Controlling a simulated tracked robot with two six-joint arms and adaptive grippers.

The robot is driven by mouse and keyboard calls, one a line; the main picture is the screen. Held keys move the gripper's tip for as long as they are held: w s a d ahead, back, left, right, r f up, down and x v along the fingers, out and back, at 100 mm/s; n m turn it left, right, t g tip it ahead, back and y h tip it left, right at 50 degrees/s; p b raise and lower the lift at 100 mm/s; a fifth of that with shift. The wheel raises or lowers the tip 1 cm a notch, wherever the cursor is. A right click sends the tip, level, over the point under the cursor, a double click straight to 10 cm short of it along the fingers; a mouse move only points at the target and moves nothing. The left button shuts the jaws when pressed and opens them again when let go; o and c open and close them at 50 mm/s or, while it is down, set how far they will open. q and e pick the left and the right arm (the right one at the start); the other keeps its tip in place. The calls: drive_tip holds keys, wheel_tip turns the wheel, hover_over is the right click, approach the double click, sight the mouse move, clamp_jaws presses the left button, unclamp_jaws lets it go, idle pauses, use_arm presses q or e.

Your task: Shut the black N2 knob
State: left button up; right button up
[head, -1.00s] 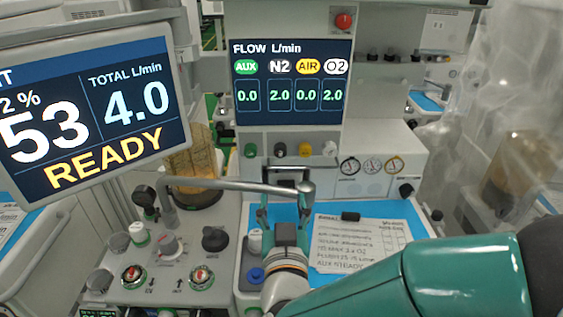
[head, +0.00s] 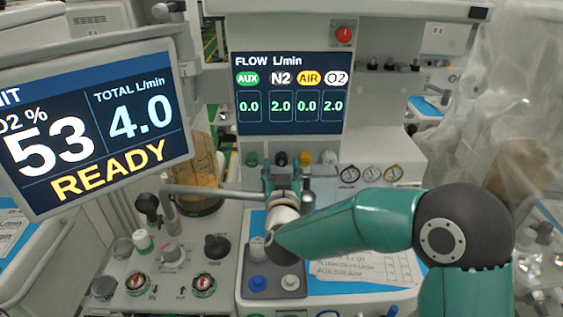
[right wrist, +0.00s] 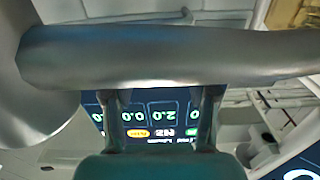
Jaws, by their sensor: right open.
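The black N2 knob (head: 281,158) sits below the flow display (head: 292,95), between a green knob (head: 251,159) and a yellow knob (head: 305,158). The display reads N2 2.0, O2 2.0, AUX 0.0 and AIR 0.0. My right gripper (head: 285,175) is open, its fingers just below and in front of the black knob; contact cannot be told. In the right wrist view, the open fingers (right wrist: 161,105) show below a grey metal bar, with the display upside down beyond; the knob does not show there. My left gripper is not in view.
A white knob (head: 329,157) is at the row's right end, with round gauges (head: 372,173) beside it. A horizontal metal bar (head: 215,190) runs close to my right gripper at left. The READY monitor (head: 95,125) fills the left side.

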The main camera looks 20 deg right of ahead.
drive_tip(key=shift+w+d, duration=0.2)
drive_tip(key=shift+w, duration=0.35)
clamp_jaws()
drive_tip(key=shift+f+m+b, duration=0.2)
drive_tip(key=shift+m+b, duration=0.3)
drive_tip(key=shift+b, duration=0.4)
drive_tip(key=m+b, duration=1)
drive_tip(key=b, duration=0.2)
drive_tip(key=shift+d+f, duration=0.1)
drive_tip(key=m+b, duration=0.4)
drive_tip(key=m, duration=0.1)
